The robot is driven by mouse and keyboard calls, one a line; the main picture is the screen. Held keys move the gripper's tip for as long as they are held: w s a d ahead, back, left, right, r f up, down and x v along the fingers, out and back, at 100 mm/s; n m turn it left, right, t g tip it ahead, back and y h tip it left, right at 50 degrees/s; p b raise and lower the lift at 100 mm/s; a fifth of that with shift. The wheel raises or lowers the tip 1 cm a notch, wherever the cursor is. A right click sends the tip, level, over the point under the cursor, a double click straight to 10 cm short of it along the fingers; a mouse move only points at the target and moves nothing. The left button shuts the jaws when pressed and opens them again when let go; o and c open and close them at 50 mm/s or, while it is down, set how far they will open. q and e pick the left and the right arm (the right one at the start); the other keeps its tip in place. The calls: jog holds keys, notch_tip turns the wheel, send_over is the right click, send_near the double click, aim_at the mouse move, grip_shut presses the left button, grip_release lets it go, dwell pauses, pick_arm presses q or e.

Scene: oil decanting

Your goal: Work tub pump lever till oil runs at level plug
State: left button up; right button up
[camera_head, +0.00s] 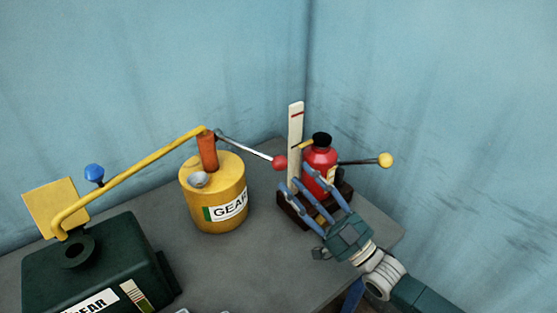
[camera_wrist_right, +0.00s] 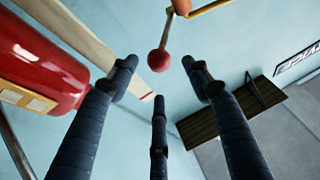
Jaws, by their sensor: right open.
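A yellow tub (camera_head: 213,206) labelled GEAR stands on the grey table with an orange pump (camera_head: 208,152) on top. Its thin metal lever (camera_head: 244,148) slopes down to the right and ends in a red knob (camera_head: 279,162). A yellow pipe (camera_head: 132,174) runs from the pump to a dark green gear case (camera_head: 90,270). My right gripper (camera_head: 296,180) is open and empty, its blue fingers pointing up-left near the red knob. In the right wrist view the knob (camera_wrist_right: 158,60) shows beyond the spread fingers, apart from them. My left gripper is out of view. I see no oil running.
Close beside my right gripper, a red bottle (camera_head: 318,159) with a black cap and an upright white strip (camera_head: 296,140) stand in a dark wooden holder (camera_head: 290,210). A rod with a yellow knob (camera_head: 386,160) sticks out right. Blue curtains surround the table (camera_head: 230,270); its middle is clear.

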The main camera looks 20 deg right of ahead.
aim_at(280, 162)
jog(key=p+x, duration=0.1)
jog(key=x, duration=0.6)
jog(key=shift+w+f, duration=0.1)
jog(key=shift+f, duration=0.05)
jog(key=shift+a, duration=0.1)
jog(key=c, duration=0.8)
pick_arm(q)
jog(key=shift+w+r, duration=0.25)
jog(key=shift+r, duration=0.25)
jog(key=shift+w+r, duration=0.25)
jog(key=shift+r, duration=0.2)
pick_arm(e)
grip_shut()
